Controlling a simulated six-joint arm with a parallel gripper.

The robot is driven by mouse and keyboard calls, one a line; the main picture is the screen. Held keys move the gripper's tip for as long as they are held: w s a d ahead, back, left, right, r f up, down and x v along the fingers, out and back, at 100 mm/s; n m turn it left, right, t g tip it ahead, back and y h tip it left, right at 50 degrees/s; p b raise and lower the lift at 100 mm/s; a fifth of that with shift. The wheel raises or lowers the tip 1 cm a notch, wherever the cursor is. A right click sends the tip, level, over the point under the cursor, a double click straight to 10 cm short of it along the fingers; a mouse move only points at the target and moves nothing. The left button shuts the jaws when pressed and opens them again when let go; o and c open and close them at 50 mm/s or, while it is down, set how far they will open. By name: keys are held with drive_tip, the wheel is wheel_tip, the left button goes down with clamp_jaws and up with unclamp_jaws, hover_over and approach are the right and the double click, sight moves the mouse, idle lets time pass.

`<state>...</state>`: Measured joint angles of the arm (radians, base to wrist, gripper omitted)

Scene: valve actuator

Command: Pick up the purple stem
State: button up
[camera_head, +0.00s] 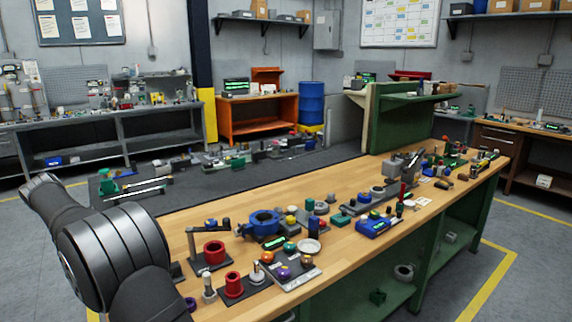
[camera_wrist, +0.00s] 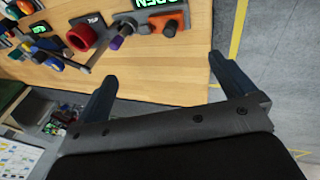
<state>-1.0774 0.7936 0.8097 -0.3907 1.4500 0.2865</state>
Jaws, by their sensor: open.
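A purple-ended piece (camera_wrist: 117,42), which looks like the purple stem, lies or stands on the wooden bench in the wrist view, between a red ring (camera_wrist: 80,37) and an orange part (camera_wrist: 170,27). My gripper (camera_wrist: 162,72) is open, with its two dark fingers spread and nothing between them. It is apart from the purple piece, which shows beyond the fingertips. In the head view a small purple part (camera_head: 190,303) shows at the bench's near left, partly hidden by my arm. My gripper does not show in that view.
The wooden bench (camera_head: 186,220) holds red rings (camera_head: 214,253), a blue ring part (camera_head: 264,222), a panel with coloured knobs (camera_head: 290,270) and several small parts. A green "OPEN" display (camera_wrist: 160,3) is beside the orange part. Bare wood lies along the bench edge.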

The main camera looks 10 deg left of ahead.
drive_tip(key=shift+s+r, duration=0.1)
drive_tip(key=shift+r, duration=0.15)
drive_tip(key=c, duration=1.2)
drive_tip(key=w+d+r+m+g+y, duration=0.15)
drive_tip(key=w+d+y, duration=0.25)
drive_tip(key=w+d, duration=0.7)
drive_tip(key=shift+t, duration=0.35)
drive_tip(key=shift+s+d+f+x, duration=0.2)
drive_tip(key=shift+s+x, duration=0.1)
drive_tip(key=shift+x, duration=2.3)
drive_tip(key=shift+s+d+f+x, duration=0.15)
drive_tip(key=shift+s+d+x, duration=0.15)
drive_tip(key=shift+x, duration=2.35)
drive_tip(key=shift+s+d+f+x, duration=0.15)
drive_tip(key=shift+s+x, duration=0.2)
drive_tip(key=shift+x, duration=2.25)
